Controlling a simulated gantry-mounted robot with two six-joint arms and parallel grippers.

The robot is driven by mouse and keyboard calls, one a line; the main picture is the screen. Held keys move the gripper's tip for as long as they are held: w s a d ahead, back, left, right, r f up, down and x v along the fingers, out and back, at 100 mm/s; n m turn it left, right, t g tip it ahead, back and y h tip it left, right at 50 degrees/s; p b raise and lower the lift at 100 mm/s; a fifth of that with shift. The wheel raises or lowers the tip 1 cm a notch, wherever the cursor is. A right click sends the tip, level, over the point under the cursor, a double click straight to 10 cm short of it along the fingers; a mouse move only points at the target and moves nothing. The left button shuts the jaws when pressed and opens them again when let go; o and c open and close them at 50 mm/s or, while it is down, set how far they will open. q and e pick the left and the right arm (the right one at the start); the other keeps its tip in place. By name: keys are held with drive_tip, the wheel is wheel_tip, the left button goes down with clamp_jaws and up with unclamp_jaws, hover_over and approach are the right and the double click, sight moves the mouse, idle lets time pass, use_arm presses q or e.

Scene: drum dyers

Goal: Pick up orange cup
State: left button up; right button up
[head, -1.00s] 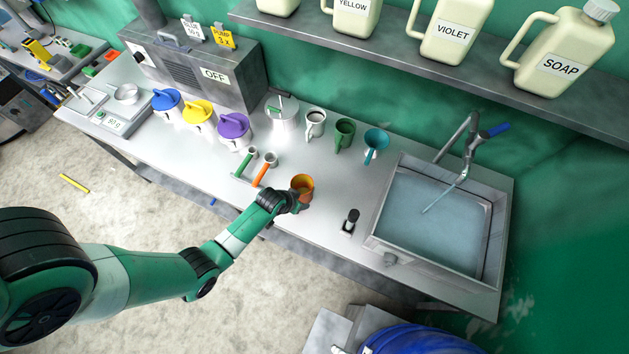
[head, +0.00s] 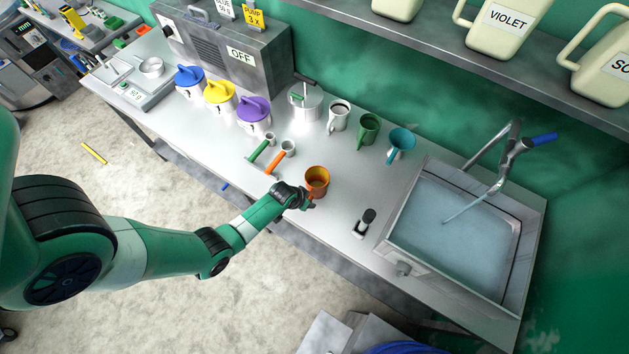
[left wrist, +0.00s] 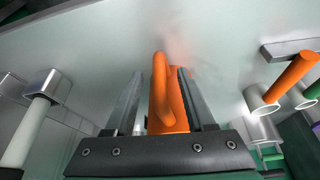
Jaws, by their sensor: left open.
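The orange cup (head: 317,180) stands upright on the metal counter near its front edge. My left gripper (head: 306,201) is at the cup's near side, low over the counter. In the left wrist view, the cup's orange handle (left wrist: 162,92) lies between the two fingers of my left gripper (left wrist: 160,97). The jaws are open, with a gap visible beside the handle on the left; the right finger is close to the orange cup wall. Part of the cup is hidden behind the handle and the right finger. My right gripper is not in view.
Orange-handled (head: 277,161) and green-handled scoops (head: 258,151) lie left of the cup. A small black-and-silver item (head: 365,222) and the sink (head: 402,268) are to its right. White (head: 339,117), green (head: 369,129) and teal cups (head: 401,143) stand behind. The counter around the cup is clear.

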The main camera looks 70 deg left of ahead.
use_arm(q)
clamp_jaws()
idle(1.4)
